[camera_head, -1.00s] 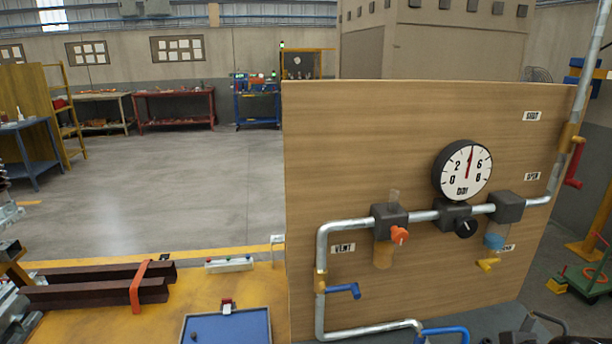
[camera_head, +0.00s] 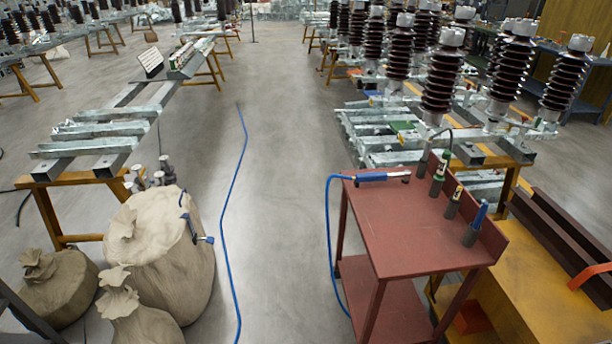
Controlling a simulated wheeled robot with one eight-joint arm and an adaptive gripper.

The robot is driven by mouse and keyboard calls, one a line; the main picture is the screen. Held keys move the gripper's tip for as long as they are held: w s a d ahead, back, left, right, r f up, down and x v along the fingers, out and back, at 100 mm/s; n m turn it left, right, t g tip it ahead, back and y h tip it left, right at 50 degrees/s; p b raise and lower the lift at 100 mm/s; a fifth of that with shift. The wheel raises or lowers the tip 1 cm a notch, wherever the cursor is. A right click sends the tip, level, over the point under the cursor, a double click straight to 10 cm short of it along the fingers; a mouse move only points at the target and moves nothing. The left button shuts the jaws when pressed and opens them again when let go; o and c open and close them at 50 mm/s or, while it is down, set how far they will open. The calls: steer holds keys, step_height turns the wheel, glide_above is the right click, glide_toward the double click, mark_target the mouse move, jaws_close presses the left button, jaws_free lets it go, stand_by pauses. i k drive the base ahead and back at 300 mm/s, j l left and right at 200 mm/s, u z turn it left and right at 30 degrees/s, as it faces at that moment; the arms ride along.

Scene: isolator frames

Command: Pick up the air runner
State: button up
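A slim tool with a blue body and a grey end, which looks like the air runner (camera_head: 380,176), lies along the far left edge of the red cart's top (camera_head: 420,235). A blue hose (camera_head: 329,230) runs from its left end, over the cart's edge and down the left side. Other tools stand upright in dark holders along the cart's right side, one of them blue (camera_head: 479,214). My gripper is not in view.
Tied sacks (camera_head: 165,245) stand on the left below a steel rack (camera_head: 110,130). A blue hose (camera_head: 238,160) lies along the open floor aisle (camera_head: 275,150). Insulator columns (camera_head: 440,75) stand on frames behind the cart. A yellow bench (camera_head: 540,290) adjoins it on the right.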

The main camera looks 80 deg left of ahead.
mark_target(384, 176)
steer(key=u, duration=2.25)
steer(key=i+j+u, duration=0.25)
steer(key=i, duration=0.35)
steer(key=i+j+u, duration=0.25)
steer(key=i, duration=0.35)
steer(key=i+j+u, duration=0.25)
steer(key=i, duration=0.4)
steer(key=i+z, duration=0.25)
steer(key=i, duration=0.25)
steer(key=i+j+z, duration=0.2)
steer(key=i, duration=0.25)
steer(key=i+z, duration=0.25)
steer(key=i, duration=0.25)
steer(key=i+j+z, duration=0.2)
steer(key=i, duration=0.25)
steer(key=i+j+z, duration=0.2)
steer(key=z, duration=0.2)
steer(key=i+j+z, duration=0.55)
steer(key=z, duration=0.25)
steer(key=i+j+z, duration=0.15)
steer(key=j+z, duration=0.7)
steer(key=j, duration=0.15)
steer(key=j+z, duration=0.15)
steer(key=z, duration=0.15)
steer(key=i+j+z, duration=0.1)
steer(key=z, duration=1.3)
steer(key=k, duration=0.05)
